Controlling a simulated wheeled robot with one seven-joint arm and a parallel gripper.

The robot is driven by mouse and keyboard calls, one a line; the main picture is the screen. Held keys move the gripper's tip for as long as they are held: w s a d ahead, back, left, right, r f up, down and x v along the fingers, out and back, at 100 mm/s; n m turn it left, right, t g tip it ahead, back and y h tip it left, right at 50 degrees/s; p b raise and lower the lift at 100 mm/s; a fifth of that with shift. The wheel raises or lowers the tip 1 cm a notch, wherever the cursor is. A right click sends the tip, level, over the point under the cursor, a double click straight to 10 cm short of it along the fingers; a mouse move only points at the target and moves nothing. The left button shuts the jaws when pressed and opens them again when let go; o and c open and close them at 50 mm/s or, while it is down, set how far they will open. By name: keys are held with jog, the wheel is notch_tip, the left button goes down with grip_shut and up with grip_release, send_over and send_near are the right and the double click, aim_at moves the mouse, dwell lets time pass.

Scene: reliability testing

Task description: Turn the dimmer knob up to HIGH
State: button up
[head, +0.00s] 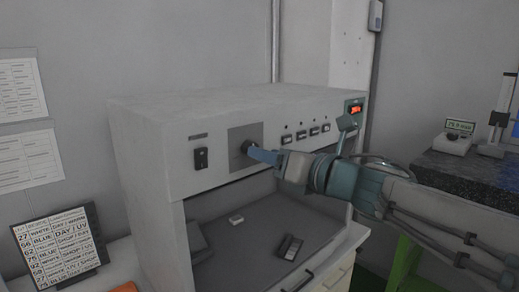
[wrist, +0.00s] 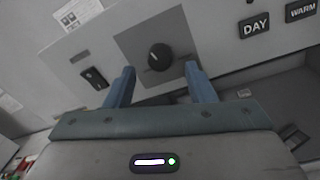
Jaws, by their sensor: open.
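The dimmer knob (wrist: 160,57) is a round black knob with a light pointer line, on a grey square plate (wrist: 129,42) on the front panel of a light booth. In the head view the knob (head: 247,147) is partly hidden by my gripper. My gripper (wrist: 158,85) is open, with its two blue fingers spread to either side below the knob in the wrist view. The knob shows beyond and between the fingertips, and nothing is held. In the head view my gripper (head: 263,155) reaches in from the right, close to the knob. The scale marks are too small to read.
A black rocker switch (head: 201,158) is left of the knob. Several buttons, including DAY (wrist: 254,24) and WARM (wrist: 301,11), are to its right, near a red display (head: 355,109). Small items lie in the booth's open bay (head: 255,239) below. A dark counter (head: 470,168) stands at right.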

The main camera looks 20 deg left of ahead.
jog(key=x, duration=0.3)
jog(key=shift+a, duration=0.15)
jog(key=c, duration=1)
jog(key=shift+o, duration=0.2)
